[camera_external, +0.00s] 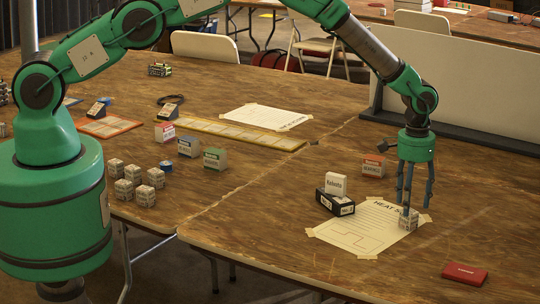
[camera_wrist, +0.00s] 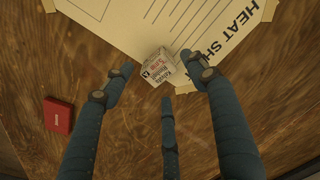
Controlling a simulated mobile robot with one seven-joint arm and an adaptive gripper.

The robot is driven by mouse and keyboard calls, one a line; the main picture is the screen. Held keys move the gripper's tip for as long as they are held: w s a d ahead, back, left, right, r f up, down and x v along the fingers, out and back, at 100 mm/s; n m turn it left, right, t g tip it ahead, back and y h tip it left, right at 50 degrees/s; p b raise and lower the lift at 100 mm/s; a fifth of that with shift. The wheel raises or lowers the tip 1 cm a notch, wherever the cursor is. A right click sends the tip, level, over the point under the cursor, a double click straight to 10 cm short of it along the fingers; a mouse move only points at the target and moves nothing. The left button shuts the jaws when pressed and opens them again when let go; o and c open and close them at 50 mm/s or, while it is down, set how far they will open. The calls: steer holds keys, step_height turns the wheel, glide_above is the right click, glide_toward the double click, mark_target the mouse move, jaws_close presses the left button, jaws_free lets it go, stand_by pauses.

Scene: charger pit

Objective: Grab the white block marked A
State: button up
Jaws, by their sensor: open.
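A small white block with printed text (camera_wrist: 160,66) shows between and just beyond my fingertips in the wrist view. A dark mark that looks like an A is on its left side. In the external view a small pale printed block (camera_external: 408,222) sits at the right edge of the "HEAT" sheet, under my gripper. My gripper (camera_external: 412,203) points down with its fingers apart around or just above this block. In the wrist view my gripper (camera_wrist: 158,82) has three blue fingers spread and nothing clamped. Whether any finger touches the block cannot be told.
The taped paper sheet (camera_external: 365,229) lies flat. A white box (camera_external: 336,184) stands on a black box (camera_external: 335,203) to the left. An orange-labelled box (camera_external: 373,166) stands behind. A red box (camera_external: 465,273) lies front right. Several similar printed blocks (camera_external: 145,195) stand on the left table.

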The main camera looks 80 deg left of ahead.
mark_target(409, 219)
steer(key=shift+f, duration=0.1)
steer(key=shift+s+d+f, duration=0.1)
steer(key=shift+f, duration=2.35)
steer(key=shift+c, duration=0.2)
steer(key=c, duration=1.3)
